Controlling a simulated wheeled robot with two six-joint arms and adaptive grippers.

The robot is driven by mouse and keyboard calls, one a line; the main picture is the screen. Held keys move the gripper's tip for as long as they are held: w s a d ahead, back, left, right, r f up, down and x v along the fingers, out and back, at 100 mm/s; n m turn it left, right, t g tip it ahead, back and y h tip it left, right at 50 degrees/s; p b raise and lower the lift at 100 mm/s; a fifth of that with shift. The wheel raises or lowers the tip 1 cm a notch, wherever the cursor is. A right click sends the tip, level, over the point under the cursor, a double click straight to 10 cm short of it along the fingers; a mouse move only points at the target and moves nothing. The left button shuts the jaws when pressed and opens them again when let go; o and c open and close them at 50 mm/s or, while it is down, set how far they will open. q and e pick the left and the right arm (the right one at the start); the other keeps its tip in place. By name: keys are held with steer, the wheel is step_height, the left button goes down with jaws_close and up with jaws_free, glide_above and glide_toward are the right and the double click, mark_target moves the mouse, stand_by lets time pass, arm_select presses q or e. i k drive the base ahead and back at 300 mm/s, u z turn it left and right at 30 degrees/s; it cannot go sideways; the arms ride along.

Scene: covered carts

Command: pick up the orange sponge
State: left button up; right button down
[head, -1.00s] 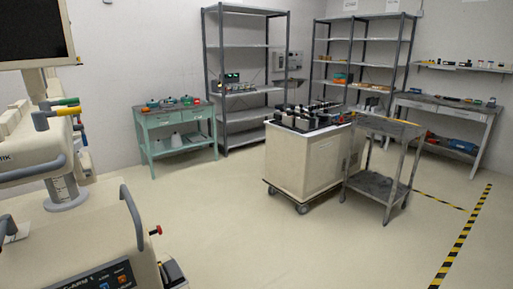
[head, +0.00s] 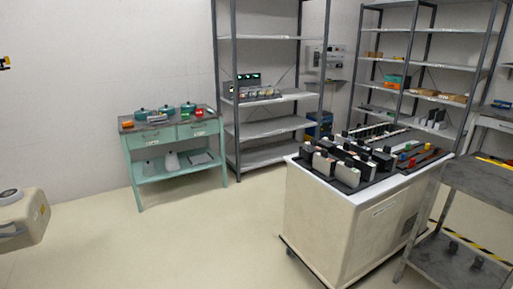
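A small orange block (head: 127,124) lies at the left front of the green table's top (head: 160,136). It may be the orange sponge, but it is too small to be sure. Green-lidded pots (head: 166,111) and a small red item (head: 199,113) are on the same top. Neither of my grippers shows in the head view.
A cream cart (head: 335,222) with black devices on top stands at the right, beside a grey cart (head: 480,185). A grey rack (head: 267,98) stands right of the green table. A cream machine part (head: 22,220) juts in at left. The floor (head: 180,245) before the table is clear.

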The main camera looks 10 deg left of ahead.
mark_target(129, 123)
steer(key=u, duration=0.3)
steer(key=i, duration=3.2)
steer(key=u, duration=0.95)
steer(key=i, duration=2.75)
steer(key=u, duration=0.45)
